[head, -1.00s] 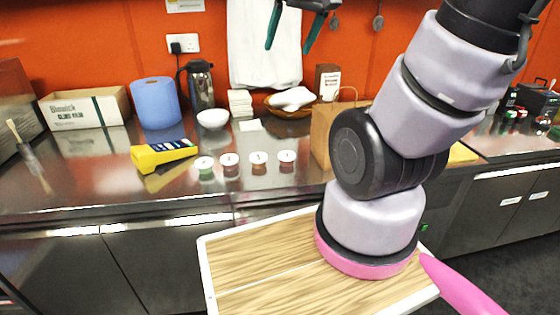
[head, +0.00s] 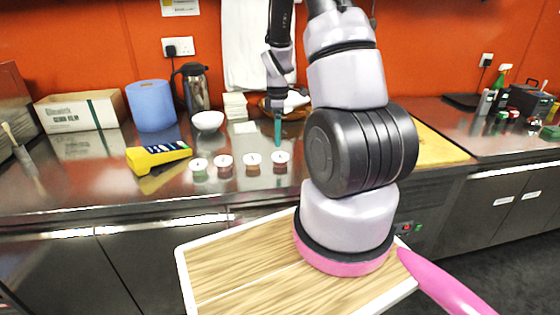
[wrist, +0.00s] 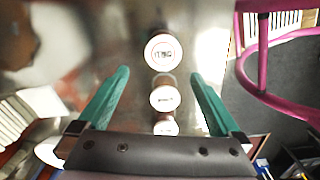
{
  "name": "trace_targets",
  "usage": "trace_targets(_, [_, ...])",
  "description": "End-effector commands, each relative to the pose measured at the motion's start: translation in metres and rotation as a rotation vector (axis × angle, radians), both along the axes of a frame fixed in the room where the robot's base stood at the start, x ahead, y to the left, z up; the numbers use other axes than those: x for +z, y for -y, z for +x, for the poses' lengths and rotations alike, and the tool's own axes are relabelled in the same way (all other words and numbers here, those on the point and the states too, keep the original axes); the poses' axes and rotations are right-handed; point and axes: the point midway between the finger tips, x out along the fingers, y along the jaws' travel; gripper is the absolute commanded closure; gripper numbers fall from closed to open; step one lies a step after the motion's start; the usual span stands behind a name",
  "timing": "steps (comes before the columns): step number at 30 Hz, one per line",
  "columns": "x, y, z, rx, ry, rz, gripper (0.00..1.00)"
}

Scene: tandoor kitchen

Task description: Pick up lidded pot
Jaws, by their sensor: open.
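Several small lidded pots with pale lids stand in a row on the steel counter: a green one (head: 199,170), a red one (head: 224,167), a brown one (head: 252,165) and a reddish one at the right end (head: 280,162). In the wrist view, three of them line up: a top one (wrist: 164,52), a middle one (wrist: 165,97) and a lower one (wrist: 165,127). My gripper (wrist: 160,74) is open and empty, its teal fingers on either side of that line. In the head view, my gripper (head: 277,138) hangs just above the right-end pot. Contact is not visible.
A white bowl (head: 208,121), a black-handled flask (head: 195,88) and a blue roll (head: 151,105) stand behind. A wooden basket (head: 292,108) is partly hidden by my arm. The counter before the pots is clear.

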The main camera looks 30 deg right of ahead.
Motion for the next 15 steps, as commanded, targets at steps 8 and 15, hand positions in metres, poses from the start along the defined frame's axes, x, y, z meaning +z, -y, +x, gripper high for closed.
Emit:
trace_targets(8, [-0.039,0.0,-0.001,-0.001,-0.002,0.0,0.0])
trace_targets(15, [-0.063,0.0,-0.005,-0.003,-0.004,0.001,0.0])
